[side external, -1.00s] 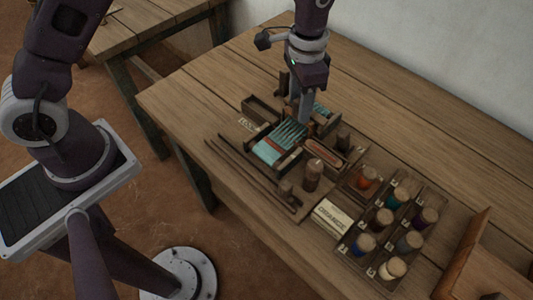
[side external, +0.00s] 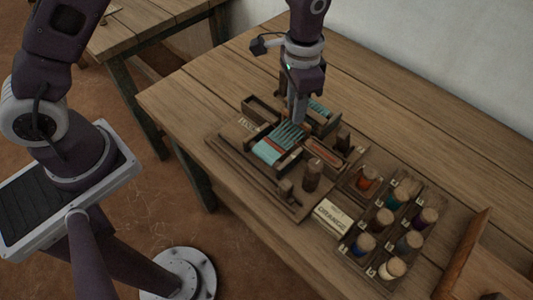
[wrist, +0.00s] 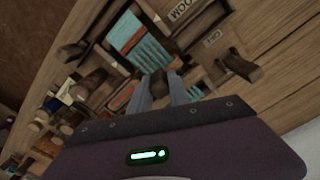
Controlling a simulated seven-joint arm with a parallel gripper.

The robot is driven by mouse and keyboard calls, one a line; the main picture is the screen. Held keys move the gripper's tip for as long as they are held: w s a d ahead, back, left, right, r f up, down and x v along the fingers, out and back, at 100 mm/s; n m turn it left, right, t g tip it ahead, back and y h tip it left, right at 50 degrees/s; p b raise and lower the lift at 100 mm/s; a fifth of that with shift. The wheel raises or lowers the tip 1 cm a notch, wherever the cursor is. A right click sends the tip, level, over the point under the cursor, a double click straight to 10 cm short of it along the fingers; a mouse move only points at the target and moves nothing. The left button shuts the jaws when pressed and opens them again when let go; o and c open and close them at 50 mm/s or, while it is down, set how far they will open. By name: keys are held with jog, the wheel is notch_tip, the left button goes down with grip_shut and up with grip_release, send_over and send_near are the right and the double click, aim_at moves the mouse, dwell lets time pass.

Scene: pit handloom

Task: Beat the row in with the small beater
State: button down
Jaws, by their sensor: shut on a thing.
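The small loom holds teal cloth (side external: 267,152) with a reddish band (side external: 277,142) across it, and pale teal warp threads run from the band toward my gripper. In the wrist view the cloth (wrist: 124,30) and band show just beyond the fingers. My gripper (side external: 297,120) points down over the far end of the warp. In the wrist view my gripper (wrist: 166,88) is shut on a small dark brown piece, apparently the small beater (wrist: 165,77). Its lower edge is hidden, so I cannot tell whether it touches the threads or the row.
An upright brown peg (side external: 312,175) and a shuttle-like piece (side external: 323,153) in a tray stand right of the loom. A rack of several corked jars (side external: 382,220) and a labelled block (side external: 334,217) are nearer. The table (side external: 180,97) is clear at the left.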

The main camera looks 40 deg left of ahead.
jog(key=s, duration=0.7)
jog(key=c, duration=2.1)
grip_release()
jog(key=shift+s, duration=0.2)
jog(key=shift+c, duration=0.2)
jog(key=shift+d, duration=0.1)
jog(key=shift+w+d, duration=0.15)
jog(key=shift+w, duration=3.75)
grip_shut()
jog(key=o, duration=0.9)
grip_release()
jog(key=shift+o, duration=0.2)
jog(key=shift+a+r, duration=0.15)
jog(key=shift+r, duration=1.5)
jog(key=shift+a+r, duration=0.1)
jog(key=shift+r, duration=1.55)
